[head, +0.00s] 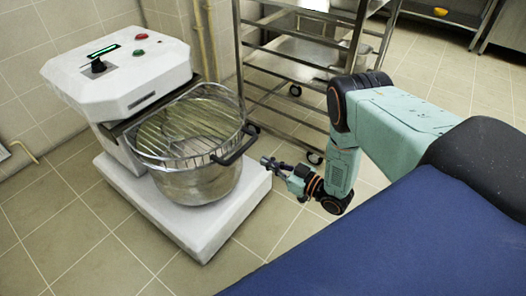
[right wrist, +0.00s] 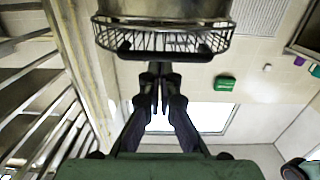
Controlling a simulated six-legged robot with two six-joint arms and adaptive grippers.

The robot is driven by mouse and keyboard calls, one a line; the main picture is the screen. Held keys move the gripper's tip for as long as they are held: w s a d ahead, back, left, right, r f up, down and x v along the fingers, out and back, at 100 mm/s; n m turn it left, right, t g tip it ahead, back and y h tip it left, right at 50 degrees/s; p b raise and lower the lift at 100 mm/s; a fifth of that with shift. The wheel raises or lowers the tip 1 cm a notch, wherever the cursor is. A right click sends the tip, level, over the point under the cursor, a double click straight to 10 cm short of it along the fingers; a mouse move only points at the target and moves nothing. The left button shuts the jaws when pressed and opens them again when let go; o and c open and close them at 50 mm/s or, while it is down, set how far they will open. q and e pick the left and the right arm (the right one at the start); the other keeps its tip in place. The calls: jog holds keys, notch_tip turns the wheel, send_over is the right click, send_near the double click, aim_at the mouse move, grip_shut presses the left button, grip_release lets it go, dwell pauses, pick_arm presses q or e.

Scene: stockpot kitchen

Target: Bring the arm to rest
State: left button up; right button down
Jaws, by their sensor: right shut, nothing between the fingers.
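My right arm (head: 400,115) reaches in from the right side of the head view and bends down at its elbow. My right gripper (head: 270,163) points left toward the stockpot (head: 197,183), a little apart from its black side handle. The gripper is shut and empty. In the right wrist view its fingers (right wrist: 158,92) are together, just below a wire guard (right wrist: 165,38) in the picture. My left gripper shows in neither view.
A white mixer-like machine (head: 125,75) with a knob and buttons holds the pot on its white base (head: 215,220). A metal rack (head: 290,75) on casters stands behind my gripper. Tiled floor (head: 90,250) is open at the front left. A blue surface (head: 400,245) fills the lower right.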

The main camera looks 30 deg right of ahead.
jog(key=shift+s+d+f, duration=0.2)
jog(key=shift+s+f, duration=0.1)
jog(key=shift+f, duration=0.2)
jog(key=shift+s+d+f, duration=0.15)
jog(key=shift+s+f, duration=0.15)
jog(key=shift+f, duration=0.15)
jog(key=s+a+f+m+g+h, duration=0.1)
jog(key=s+f+m+g+h, duration=0.5)
jog(key=s+f, duration=0.5)
jog(key=s+a+r+g+p, duration=0.1)
jog(key=s+a+r+g, duration=0.15)
jog(key=s, duration=0.45)
jog(key=s+a+r+g+p, duration=0.1)
jog(key=s+a+g+p, duration=0.1)
jog(key=s+a+g, duration=0.3)
jog(key=s+a+r+g+p, duration=0.1)
jog(key=s+r+g+p, duration=0.15)
jog(key=s+r, duration=0.75)
jog(key=shift+w+a+r+n+h, duration=0.15)
jog(key=shift+w+r+n, duration=0.15)
jog(key=shift+r, duration=0.4)
jog(key=shift+w+a+r+n+h, duration=0.1)
jog(key=shift+w+r+n+h, duration=0.1)
jog(key=shift+w+r, duration=0.35)
